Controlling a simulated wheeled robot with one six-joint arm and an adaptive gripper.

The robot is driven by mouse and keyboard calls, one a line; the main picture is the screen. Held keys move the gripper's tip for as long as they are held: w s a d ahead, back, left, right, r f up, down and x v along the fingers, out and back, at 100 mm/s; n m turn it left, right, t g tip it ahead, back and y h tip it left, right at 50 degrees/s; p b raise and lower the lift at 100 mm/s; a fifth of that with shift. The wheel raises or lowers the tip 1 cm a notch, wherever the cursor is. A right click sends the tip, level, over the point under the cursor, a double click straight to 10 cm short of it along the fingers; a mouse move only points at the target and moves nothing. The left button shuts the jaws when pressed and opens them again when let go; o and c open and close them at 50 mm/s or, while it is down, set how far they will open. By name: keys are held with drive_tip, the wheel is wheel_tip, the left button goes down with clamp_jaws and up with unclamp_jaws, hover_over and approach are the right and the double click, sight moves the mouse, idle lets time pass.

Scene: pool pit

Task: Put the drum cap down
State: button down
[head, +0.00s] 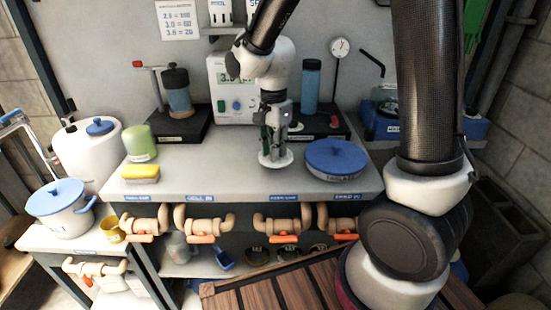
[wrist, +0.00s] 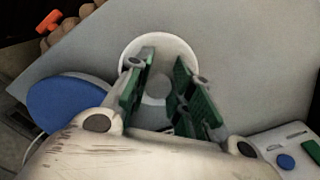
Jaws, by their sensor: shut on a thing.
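The drum cap, a white round disc (head: 275,160) with a short grey knob, is below my gripper (head: 274,150) in the head view. My gripper points straight down and is shut on the knob. In the wrist view, the white rim of the cap (wrist: 160,44) shows beyond the green-padded fingers (wrist: 160,88), with the knob between them. The cap lies flat, at or just above the grey bench top (head: 220,180); I cannot tell whether it touches. Its near edge is partly hidden by the fingers in the wrist view.
A blue round lid (head: 337,155) is close right of the cap. A white device with a display (head: 231,88) stands behind. A yellow sponge (head: 141,173) and a green cup (head: 140,142) are left. Pipes with orange valve handles (head: 284,239) run below the front edge. Bench left of the cap is clear.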

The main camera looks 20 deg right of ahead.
drive_tip(key=shift+f, duration=1.8)
drive_tip(key=shift+f, duration=0.1)
drive_tip(key=c, duration=1.3)
unclamp_jaws()
drive_tip(key=shift+o, duration=0.2)
